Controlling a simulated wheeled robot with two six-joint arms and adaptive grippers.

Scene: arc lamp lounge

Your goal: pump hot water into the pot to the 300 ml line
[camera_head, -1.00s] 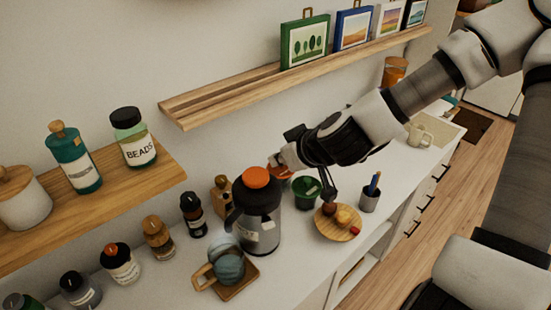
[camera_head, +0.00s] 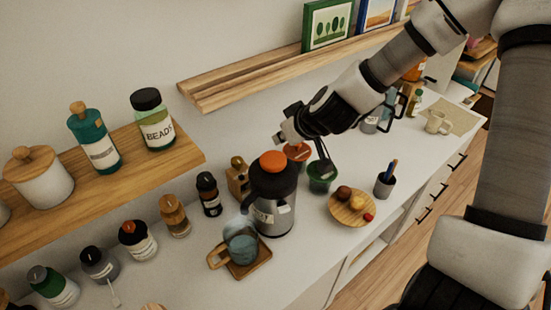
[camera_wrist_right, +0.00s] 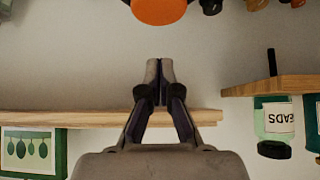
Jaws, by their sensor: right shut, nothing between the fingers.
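A grey pump flask (camera_head: 272,215) with a dark top and an orange cap (camera_head: 273,161) stands on the white counter. A bluish glass pot (camera_head: 241,246) with a wooden handle sits on a square wooden coaster (camera_head: 262,262) in front of it, under the spout side. The 300 ml line and water level cannot be made out. My right gripper (camera_head: 281,139) is shut and empty, just above the orange cap and apart from it. In the right wrist view its fingertips (camera_wrist_right: 160,64) are together, with the orange cap (camera_wrist_right: 159,9) at the top edge. My left gripper is out of view.
Red and green cups (camera_head: 320,178) stand close behind the flask, with a round wooden plate of small items (camera_head: 350,222) to the right. Several bottles (camera_head: 140,240) line the counter at left. A wooden wall shelf (camera_head: 240,84) runs above. The counter's front edge is clear.

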